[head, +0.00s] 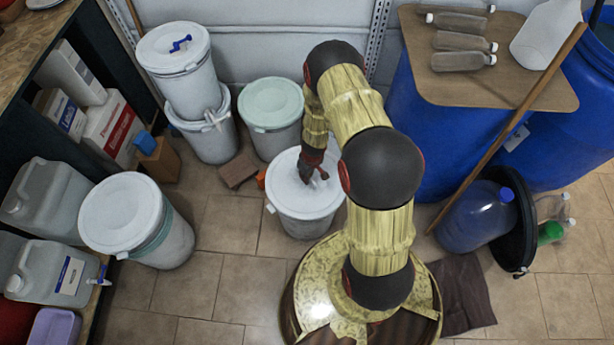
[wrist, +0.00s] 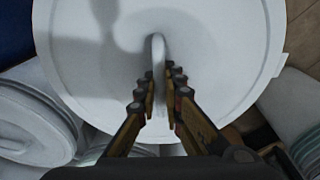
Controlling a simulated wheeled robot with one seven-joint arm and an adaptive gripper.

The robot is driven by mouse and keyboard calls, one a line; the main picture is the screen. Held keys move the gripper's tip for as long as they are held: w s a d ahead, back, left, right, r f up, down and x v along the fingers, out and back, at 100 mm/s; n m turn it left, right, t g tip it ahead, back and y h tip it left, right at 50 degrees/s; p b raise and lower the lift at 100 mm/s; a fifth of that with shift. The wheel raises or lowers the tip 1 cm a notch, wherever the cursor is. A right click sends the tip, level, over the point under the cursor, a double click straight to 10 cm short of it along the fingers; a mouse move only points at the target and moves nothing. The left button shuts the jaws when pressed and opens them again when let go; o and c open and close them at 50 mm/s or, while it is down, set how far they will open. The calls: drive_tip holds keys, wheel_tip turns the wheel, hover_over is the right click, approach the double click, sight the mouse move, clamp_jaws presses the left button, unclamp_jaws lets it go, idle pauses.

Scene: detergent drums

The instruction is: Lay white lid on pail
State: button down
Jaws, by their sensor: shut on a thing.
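The white lid (head: 318,199) is a round disc at the pail's top in the middle of the head view. In the wrist view the lid (wrist: 90,60) fills the upper middle, with a thin upright grip (wrist: 158,60) at its centre. My gripper (head: 312,176) is shut on that grip, one finger on each side; the fingers also show in the wrist view (wrist: 160,88). The white pail (head: 305,226) stands upright on the tiles under the lid. The lid covers the pail's opening; I cannot tell whether its rim is fully seated.
A green-lidded pail (head: 271,105) stands just behind, and a stacked pair of white pails (head: 182,75) behind left. Another lidded pail (head: 135,220) is at left. A brown block (head: 238,170) lies nearby. Blue drums (head: 440,140) stand at right. Floor at front left is clear.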

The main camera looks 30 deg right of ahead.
drive_tip(key=shift+f+b, duration=0.85)
drive_tip(key=shift+b, duration=0.35)
idle(1.1)
drive_tip(key=c, duration=1.8)
unclamp_jaws()
drive_tip(key=shift+c, duration=0.2)
drive_tip(key=shift+o, duration=0.4)
drive_tip(key=o, duration=0.4)
drive_tip(key=shift+c, duration=0.2)
drive_tip(key=shift+r, duration=0.1)
drive_tip(key=shift+r+p, duration=2.6)
drive_tip(key=shift+r, duration=0.85)
